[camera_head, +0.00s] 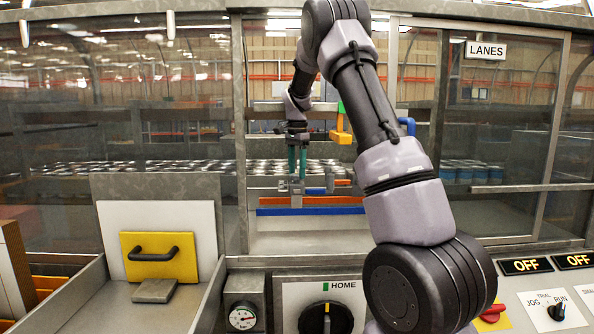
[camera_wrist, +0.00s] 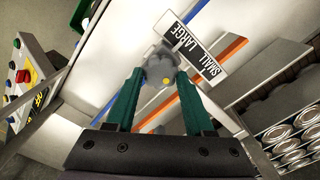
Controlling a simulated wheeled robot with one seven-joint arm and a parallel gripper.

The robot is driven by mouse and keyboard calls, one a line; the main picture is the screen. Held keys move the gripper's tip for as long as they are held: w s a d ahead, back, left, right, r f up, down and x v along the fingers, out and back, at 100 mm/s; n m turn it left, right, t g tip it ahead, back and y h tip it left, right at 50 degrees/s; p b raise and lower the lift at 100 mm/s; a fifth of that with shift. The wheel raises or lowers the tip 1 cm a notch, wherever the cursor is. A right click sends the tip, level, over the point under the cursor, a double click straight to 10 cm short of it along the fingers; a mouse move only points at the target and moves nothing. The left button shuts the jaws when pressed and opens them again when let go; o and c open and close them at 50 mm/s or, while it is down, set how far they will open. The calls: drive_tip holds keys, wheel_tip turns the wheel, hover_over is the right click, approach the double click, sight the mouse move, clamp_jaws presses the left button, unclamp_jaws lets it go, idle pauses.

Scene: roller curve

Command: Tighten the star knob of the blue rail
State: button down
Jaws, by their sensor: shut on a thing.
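My gripper (camera_head: 297,163) reaches down behind the window opening, its two green fingers pointing at the rails. The fingers stand on either side of the knob. The blue rail (camera_head: 310,211) runs across the front of the opening. In the wrist view a piece of the blue rail (camera_wrist: 196,11) shows beyond the knob, roughly in line with it. How tight the knob is cannot be seen.
An orange rail (camera_head: 335,200) runs parallel behind the blue one. A SMALL/LARGE plate (camera_wrist: 191,50) lies close beside the knob. Rows of cans (camera_wrist: 291,143) are at the right. Window posts (camera_head: 239,130) frame the opening, and a control panel (camera_head: 545,300) stands in front.

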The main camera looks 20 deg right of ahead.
sight(297, 174)
drive_tip(key=shift+r, duration=0.25)
idle(0.3)
drive_tip(key=shift+c, duration=1.7)
unclamp_jaws()
drive_tip(key=shift+a, duration=0.1)
drive_tip(key=shift+o, duration=0.3)
drive_tip(key=shift+f, duration=0.1)
wheel_tip(297, 174, up, 11)
drive_tip(key=shift+f, duration=0.1)
